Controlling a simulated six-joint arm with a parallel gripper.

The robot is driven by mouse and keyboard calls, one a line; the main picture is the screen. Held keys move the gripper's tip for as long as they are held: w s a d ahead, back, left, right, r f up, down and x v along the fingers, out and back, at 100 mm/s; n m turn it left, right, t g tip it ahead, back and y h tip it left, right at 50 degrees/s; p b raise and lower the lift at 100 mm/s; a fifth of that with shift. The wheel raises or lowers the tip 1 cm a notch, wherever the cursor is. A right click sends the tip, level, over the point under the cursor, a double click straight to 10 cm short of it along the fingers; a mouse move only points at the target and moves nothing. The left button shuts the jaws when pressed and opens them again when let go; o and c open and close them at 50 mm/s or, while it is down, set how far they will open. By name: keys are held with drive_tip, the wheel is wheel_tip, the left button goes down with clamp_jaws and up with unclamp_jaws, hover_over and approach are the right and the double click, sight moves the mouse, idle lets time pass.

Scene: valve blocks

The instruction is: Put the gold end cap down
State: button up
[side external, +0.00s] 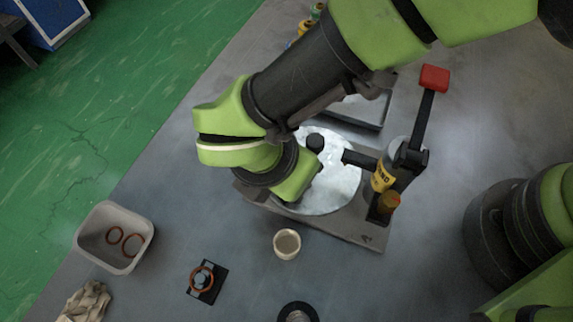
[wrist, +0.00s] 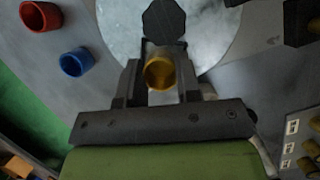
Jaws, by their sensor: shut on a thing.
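My gripper (wrist: 160,80) is shut on the gold end cap (wrist: 161,72), a short hollow gold cylinder held between its two fingers in the wrist view. The cap is near the edge of a pale round plate (wrist: 215,25), close to a black knob-like part (wrist: 163,20). I cannot tell whether the cap touches anything below. In the side external view my arm hides the cap and most of the gripper, over the left part of the same round plate (side external: 335,185).
A clamp with a red-tipped handle (side external: 434,78) stands right of the plate. A cream cup (side external: 287,245), a black pad with an orange ring (side external: 205,283) and a grey bin (side external: 88,240) lie in front. The wrist view shows red (wrist: 41,16) and blue (wrist: 76,62) cups.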

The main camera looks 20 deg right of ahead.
drive_tip(key=shift+f, duration=0.4)
drive_tip(key=shift+f, duration=0.1)
drive_tip(key=o, duration=1)
drive_tip(key=shift+c, duration=0.2)
